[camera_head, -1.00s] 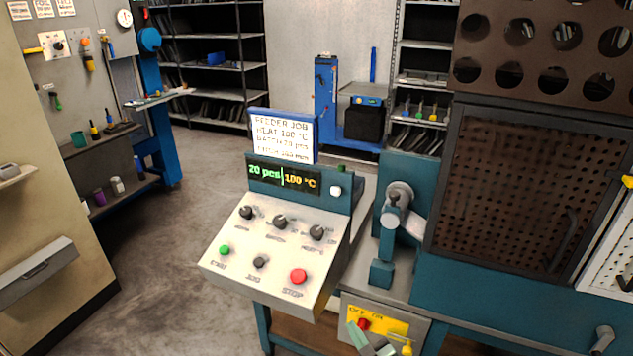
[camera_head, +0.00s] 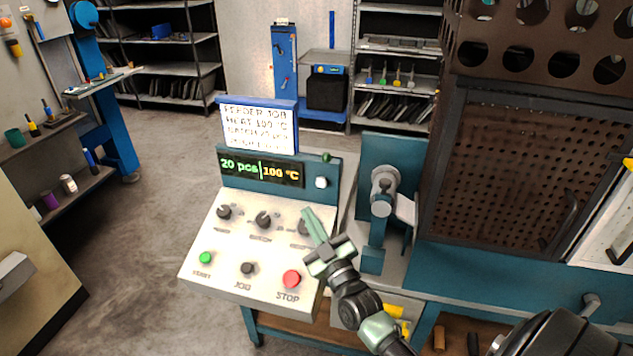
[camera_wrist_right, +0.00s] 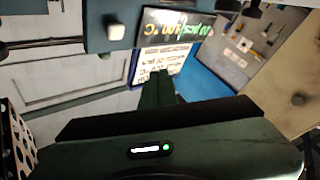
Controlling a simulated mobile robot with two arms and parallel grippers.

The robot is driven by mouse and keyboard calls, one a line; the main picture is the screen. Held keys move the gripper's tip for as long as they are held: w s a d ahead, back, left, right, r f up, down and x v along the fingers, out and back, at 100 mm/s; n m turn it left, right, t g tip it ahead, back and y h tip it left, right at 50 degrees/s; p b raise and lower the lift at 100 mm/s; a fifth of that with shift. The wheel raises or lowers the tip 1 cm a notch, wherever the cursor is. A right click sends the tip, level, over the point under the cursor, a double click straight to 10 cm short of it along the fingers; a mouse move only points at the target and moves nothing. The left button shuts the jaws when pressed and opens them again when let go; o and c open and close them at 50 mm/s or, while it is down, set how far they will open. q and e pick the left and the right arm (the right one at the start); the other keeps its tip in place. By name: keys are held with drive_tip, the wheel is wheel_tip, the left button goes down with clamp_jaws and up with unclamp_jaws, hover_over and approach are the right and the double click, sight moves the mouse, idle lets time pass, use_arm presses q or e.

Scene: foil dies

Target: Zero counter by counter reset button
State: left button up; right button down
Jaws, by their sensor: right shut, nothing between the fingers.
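The counter display (camera_head: 262,169) on the feeder's control panel reads "20 pcs" and "100 °C". A white button (camera_head: 321,182), likely the counter reset, sits right of the display; it also shows in the right wrist view (camera_wrist_right: 117,32). My right gripper (camera_head: 308,213) is shut and empty. In the head view its fingertips point up toward the white button, just below it, and cover part of the right knob. In the right wrist view the dark fingers (camera_wrist_right: 159,88) point toward the panel, apart from the button in the picture. My left gripper is not in view.
The sloped panel holds several knobs, a green start button (camera_head: 205,258), a black jog button (camera_head: 247,269) and a red stop button (camera_head: 291,279). A job card (camera_head: 258,128) stands above the display. A teal press (camera_head: 379,195) and a perforated guard (camera_head: 520,180) stand to the right.

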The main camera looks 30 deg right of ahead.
sight(322, 182)
drive_tip(key=w+d+b, duration=0.4)
drive_tip(key=w+d, duration=0.1)
drive_tip(key=d, duration=0.1)
drive_tip(key=shift+w+d+b, duration=0.35)
idle(0.4)
drive_tip(key=shift+w, duration=0.1)
idle(1.7)
drive_tip(key=shift+w+d, duration=0.2)
drive_tip(key=shift+d, duration=0.1)
